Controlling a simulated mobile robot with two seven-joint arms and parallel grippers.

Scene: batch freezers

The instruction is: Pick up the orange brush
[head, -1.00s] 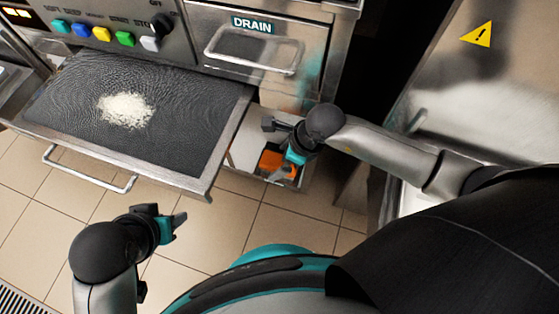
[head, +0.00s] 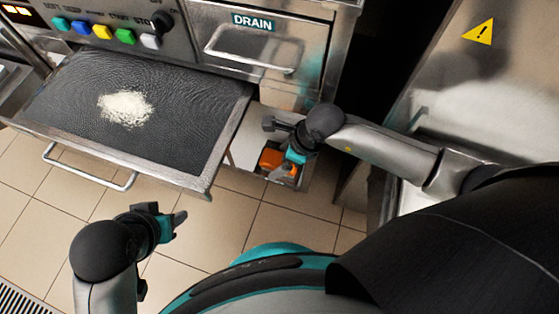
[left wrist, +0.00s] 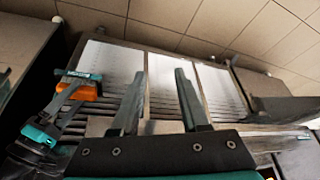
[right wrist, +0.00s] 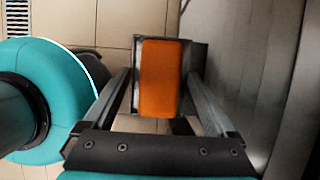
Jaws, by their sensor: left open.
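The orange brush (head: 272,160) lies low beside the drawer's right end, partly hidden by my right gripper (head: 270,148). In the right wrist view the brush (right wrist: 160,78) is an upright orange block between the two spread fingers of my right gripper (right wrist: 160,82), with a dark edge around it. No clear contact shows. The brush (left wrist: 86,91) also shows in the left wrist view, beside my right gripper. My left gripper (head: 165,214) is open and empty above the floor, left of the brush.
A pulled-out dark tray (head: 60,115) holds a white powder heap (head: 126,107). The DRAIN drawer (head: 260,42) is above and behind the brush. A steel cabinet (head: 455,90) stands close on the right. Tiled floor (head: 240,222) is clear in front.

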